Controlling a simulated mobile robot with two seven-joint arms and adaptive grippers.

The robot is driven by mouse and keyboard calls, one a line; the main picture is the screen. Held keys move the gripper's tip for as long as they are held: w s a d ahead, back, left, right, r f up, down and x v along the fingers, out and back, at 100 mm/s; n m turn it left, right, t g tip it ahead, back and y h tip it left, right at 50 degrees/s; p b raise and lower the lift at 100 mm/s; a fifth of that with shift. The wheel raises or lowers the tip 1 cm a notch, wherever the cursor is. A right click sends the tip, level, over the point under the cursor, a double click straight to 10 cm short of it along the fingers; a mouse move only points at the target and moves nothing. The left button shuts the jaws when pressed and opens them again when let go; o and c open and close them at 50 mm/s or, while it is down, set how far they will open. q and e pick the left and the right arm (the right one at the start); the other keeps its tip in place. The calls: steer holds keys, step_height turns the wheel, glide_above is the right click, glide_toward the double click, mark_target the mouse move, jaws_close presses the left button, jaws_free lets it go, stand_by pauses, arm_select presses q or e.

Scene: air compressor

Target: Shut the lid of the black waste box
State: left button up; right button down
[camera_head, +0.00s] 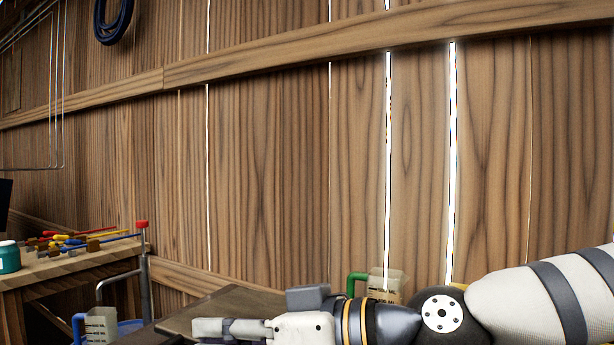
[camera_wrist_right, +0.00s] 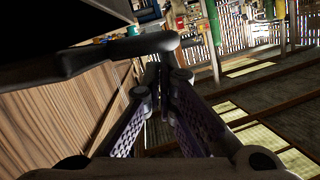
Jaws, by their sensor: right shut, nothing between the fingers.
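My right arm comes in from the right in the head view, with its gripper (camera_head: 215,328) low in the picture. In the wrist view the right gripper's fingers (camera_wrist_right: 165,82) are together with nothing between them. Right by the fingertips in that view is a dark rounded bar (camera_wrist_right: 105,54), with a black surface (camera_wrist_right: 45,28) behind it; this may be the waste box's lid, but I cannot tell for sure. Whether the fingers touch the bar is unclear. A dark flat panel (camera_head: 205,308) shows behind the gripper in the head view. My left gripper is not in view.
A wooden bench (camera_head: 70,262) with screwdrivers and a teal jar (camera_head: 9,257) stands at the left. A red-topped metal post (camera_head: 143,250) stands beside it. Measuring jugs (camera_head: 98,325) (camera_head: 388,284) are near the bottom edge. A plank wall (camera_head: 270,180) closes the back.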

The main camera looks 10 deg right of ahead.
steer(key=shift+s+a+f+n, duration=0.15)
steer(key=shift+f+n, duration=0.15)
steer(key=shift+f, duration=0.4)
steer(key=shift+s+f+n, duration=0.15)
steer(key=shift+f+n, duration=0.15)
steer(key=shift+f, duration=0.4)
